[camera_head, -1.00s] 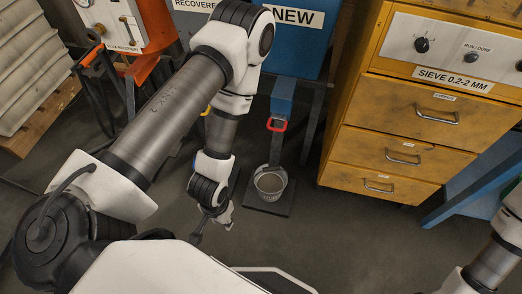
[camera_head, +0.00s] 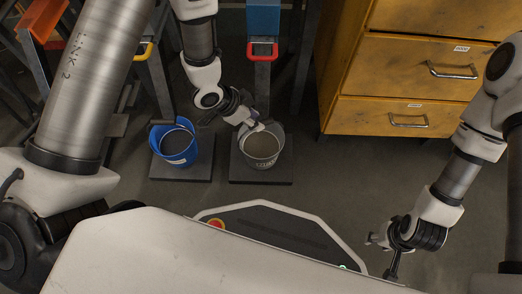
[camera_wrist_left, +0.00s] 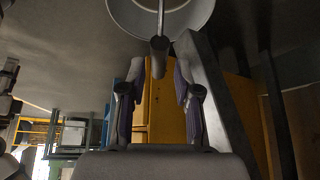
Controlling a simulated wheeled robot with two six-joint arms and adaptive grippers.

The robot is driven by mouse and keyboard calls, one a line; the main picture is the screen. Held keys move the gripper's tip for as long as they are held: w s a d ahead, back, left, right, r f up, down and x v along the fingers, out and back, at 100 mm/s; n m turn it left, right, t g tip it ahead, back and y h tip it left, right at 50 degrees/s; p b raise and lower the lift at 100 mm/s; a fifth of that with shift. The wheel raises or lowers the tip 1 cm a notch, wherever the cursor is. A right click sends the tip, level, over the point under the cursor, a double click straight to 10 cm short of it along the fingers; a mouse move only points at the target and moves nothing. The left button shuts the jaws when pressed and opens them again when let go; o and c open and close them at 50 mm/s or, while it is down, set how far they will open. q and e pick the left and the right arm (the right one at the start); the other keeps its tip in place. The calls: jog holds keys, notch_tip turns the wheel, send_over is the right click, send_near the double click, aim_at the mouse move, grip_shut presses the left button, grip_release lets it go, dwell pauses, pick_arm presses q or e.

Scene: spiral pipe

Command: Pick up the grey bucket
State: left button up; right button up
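The grey bucket (camera_head: 262,150) stands upright on a dark plate (camera_head: 262,178) in the head view. My left gripper (camera_head: 249,122) is at its far left rim. In the left wrist view the pale bucket (camera_wrist_left: 130,15) is cut off at the top edge. Its handle, with a dark grip (camera_wrist_left: 159,47), points down toward the gap between my left fingers (camera_wrist_left: 159,98). The fingers are apart, and the grip appears just beyond them, not clasped. My right gripper (camera_head: 383,252) is far to the right of the bucket, empty, with its fingers apart.
A blue bucket (camera_head: 176,145) stands on its own plate left of the grey one. A post with a red-framed part (camera_head: 263,50) rises behind the grey bucket. A yellow drawer cabinet (camera_head: 385,75) stands at the right. The floor right of the plates is clear.

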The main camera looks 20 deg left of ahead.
aim_at(262, 122)
pick_arm(q)
jog(key=b+x, duration=0.2)
jog(key=x, duration=0.1)
jog(key=shift+d+f, duration=0.1)
jog(key=shift+f, duration=0.25)
jog(key=shift+w+d+f, duration=0.15)
jog(key=shift+f, duration=0.05)
jog(key=shift+r, duration=0.15)
pick_arm(e)
notch_tip(262, 122, down, 3)
pick_arm(q)
grip_shut()
jog(key=shift+r, duration=0.1)
pick_arm(e)
jog(key=shift+r, duration=0.1)
